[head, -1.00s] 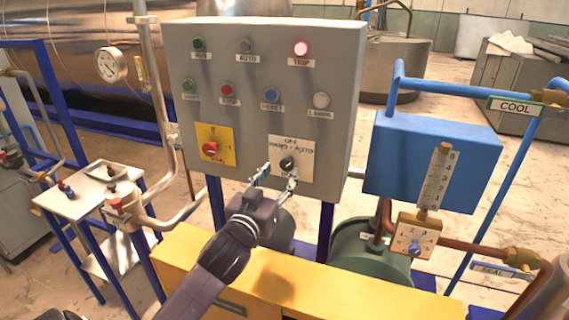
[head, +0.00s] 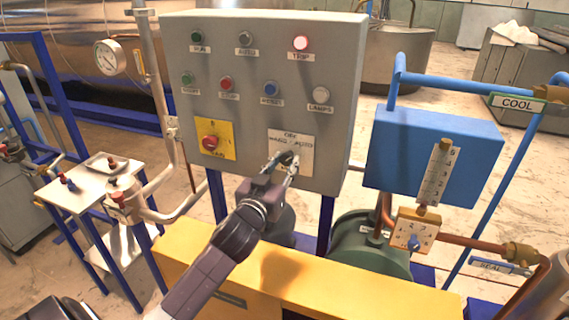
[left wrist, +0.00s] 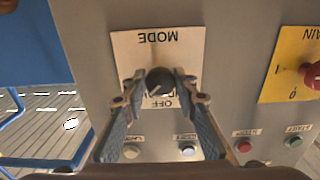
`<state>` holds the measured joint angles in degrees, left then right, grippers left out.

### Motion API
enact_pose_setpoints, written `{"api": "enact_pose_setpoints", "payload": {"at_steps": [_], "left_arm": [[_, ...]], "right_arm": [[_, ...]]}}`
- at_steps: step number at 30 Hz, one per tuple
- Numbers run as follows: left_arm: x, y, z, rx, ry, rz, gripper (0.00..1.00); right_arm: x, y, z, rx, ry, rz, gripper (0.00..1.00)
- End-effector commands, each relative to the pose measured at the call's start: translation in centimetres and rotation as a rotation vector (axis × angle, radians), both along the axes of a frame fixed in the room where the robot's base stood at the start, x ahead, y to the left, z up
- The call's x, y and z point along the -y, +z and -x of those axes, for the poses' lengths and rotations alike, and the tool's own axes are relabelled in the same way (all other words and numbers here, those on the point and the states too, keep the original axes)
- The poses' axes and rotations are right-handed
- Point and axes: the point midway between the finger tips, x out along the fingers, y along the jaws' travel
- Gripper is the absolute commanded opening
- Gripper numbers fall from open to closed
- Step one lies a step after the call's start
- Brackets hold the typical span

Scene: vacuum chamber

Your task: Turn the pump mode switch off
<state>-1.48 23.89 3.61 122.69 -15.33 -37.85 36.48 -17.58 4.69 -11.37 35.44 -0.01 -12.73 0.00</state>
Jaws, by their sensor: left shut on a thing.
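The pump mode switch is a round black knob (left wrist: 159,82) on a white plate (head: 304,145) marked OFF, HAND and AUTO, low on the right of the grey control panel. In the left wrist view the plate appears upside down, with MODE at its top and OFF below the knob. A light mark on the knob points down and left in that view. My left gripper (head: 284,160) has its fingers on both sides of the knob, shut on it. In the head view the fingers partly hide the knob. My right gripper is not in view.
The grey panel (head: 345,100) also bears a red main switch on a yellow plate (head: 214,150), buttons and a lit red TRIP lamp (head: 301,43). A blue box (head: 475,150) stands to the right. A yellow base (head: 380,292) lies below.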

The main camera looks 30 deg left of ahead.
Motion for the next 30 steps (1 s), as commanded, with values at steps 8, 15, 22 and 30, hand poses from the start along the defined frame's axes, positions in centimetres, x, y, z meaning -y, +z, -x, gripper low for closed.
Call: {"api": "enact_pose_setpoints", "payload": {"at_steps": [8, 15, 22, 30], "left_arm": [[0.1, 0.0, 0.0, 0.011, 0.0, 0.044, 0.02], [0.0, 0.0, 0.0, 0.044, 0.002, 0.186, 0.02], [0.1, 0.1, 0.0, 0.089, 0.002, 0.377, 0.02], [0.1, 0.1, 0.0, 0.137, 0.002, 0.579, 0.02]], "right_arm": [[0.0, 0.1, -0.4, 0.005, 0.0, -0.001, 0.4], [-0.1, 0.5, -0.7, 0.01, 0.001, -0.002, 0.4], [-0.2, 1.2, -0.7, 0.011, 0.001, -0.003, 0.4], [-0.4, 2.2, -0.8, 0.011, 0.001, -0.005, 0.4]]}}
